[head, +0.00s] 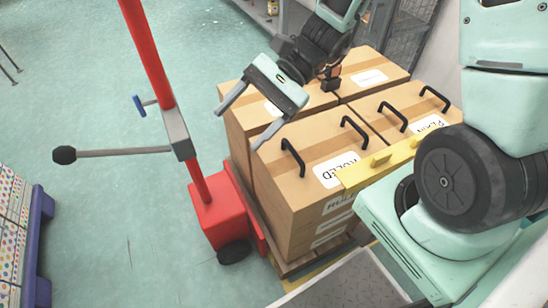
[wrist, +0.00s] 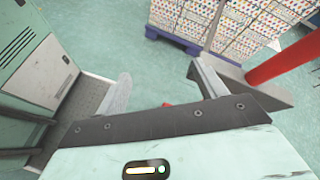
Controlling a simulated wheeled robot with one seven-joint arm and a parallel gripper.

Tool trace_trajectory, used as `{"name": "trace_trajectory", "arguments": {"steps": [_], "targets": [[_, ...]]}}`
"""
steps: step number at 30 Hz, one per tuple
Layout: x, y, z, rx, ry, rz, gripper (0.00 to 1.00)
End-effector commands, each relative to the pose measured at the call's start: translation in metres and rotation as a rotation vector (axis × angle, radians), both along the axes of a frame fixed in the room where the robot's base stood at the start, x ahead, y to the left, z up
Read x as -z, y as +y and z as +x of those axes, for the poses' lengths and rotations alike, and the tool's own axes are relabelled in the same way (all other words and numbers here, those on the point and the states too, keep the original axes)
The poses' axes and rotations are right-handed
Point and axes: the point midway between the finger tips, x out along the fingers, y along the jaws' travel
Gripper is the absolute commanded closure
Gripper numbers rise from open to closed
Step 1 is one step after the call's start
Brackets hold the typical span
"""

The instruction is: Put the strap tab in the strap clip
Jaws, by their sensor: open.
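My gripper (head: 240,127) is open and empty, above the left front edge of the stacked cardboard boxes (head: 300,215). In the wrist view its two fingers (wrist: 158,78) stand wide apart with only floor between them. I cannot make out a strap tab or strap clip for certain. A small orange and black piece (head: 330,72) shows beside my wrist over the box tops; I cannot tell what it is or whether it touches them.
Black handles (head: 293,157) stick up from the box tops. A red post (head: 150,60) with a grey lever (head: 120,153) stands left of the boxes on a wheeled red base (head: 217,212). Dotted cartons (head: 10,205) on a blue pallet (head: 38,235) are far left. Floor between is clear.

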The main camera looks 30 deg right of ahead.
Motion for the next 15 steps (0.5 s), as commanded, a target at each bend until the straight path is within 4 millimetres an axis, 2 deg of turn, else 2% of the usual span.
{"name": "trace_trajectory", "arguments": {"steps": [1, 3, 6, 10, 15], "targets": [[-0.003, 0.015, -0.031, -0.190, -0.077, -0.086, 0.30], [-0.001, 0.021, -0.069, -0.445, -0.194, -0.209, 0.30], [0.000, 0.018, -0.104, -0.779, -0.399, -0.372, 0.30], [-0.006, 0.012, -0.121, -1.118, -0.683, -0.529, 0.30], [-0.018, 0.013, -0.122, -1.360, -0.947, -0.629, 0.30]]}}
